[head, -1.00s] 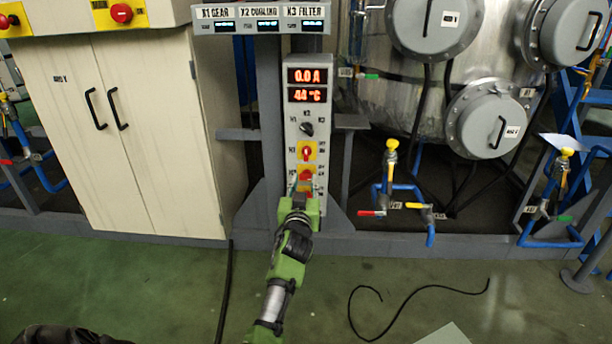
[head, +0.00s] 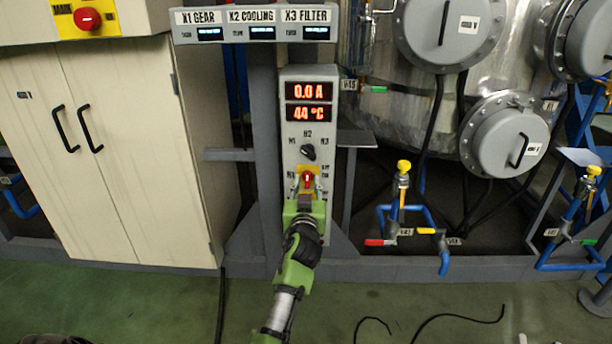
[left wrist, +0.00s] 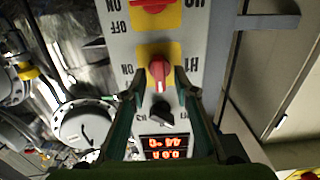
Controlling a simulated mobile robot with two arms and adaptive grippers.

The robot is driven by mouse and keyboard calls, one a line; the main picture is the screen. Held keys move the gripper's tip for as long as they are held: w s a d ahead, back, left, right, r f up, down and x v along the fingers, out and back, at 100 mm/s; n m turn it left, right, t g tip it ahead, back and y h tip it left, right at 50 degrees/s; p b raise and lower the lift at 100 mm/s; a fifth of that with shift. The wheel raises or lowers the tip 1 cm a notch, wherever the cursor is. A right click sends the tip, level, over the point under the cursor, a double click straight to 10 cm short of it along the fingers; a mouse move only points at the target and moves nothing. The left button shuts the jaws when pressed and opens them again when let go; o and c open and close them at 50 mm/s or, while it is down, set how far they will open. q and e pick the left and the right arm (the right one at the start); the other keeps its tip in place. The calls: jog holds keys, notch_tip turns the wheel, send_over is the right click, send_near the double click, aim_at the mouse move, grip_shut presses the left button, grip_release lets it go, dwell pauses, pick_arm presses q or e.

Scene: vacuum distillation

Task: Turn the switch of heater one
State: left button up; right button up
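The grey control panel (head: 291,135) stands upright at the middle of the head view. Its upper red switch on a yellow plate, the heater one switch (head: 307,180), shows just above my left gripper (head: 306,199). In the left wrist view, which is upside down, this red switch (left wrist: 158,72) has an H1 label beside it. My left gripper (left wrist: 160,78) is open, with one finger on each side of the switch. I cannot tell whether the fingers touch it. A second red switch (left wrist: 150,5) shows at the top edge there; my gripper hides it in the head view.
A black selector knob (head: 308,152) and red displays (head: 309,102) sit above the switch. A cream cabinet (head: 120,180) stands to the left. Blue pipes with a yellow-topped valve (head: 403,167) and a steel vessel are to the right. The green floor in front is mostly clear.

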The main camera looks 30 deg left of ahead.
pick_arm(q)
jog(key=shift+w+a, duration=0.2)
jog(key=shift+w, duration=0.15)
pick_arm(e)
jog(key=shift+w+a+r, duration=0.25)
jog(key=shift+w+a, duration=0.1)
pick_arm(q)
jog(key=shift+r, duration=0.1)
grip_shut()
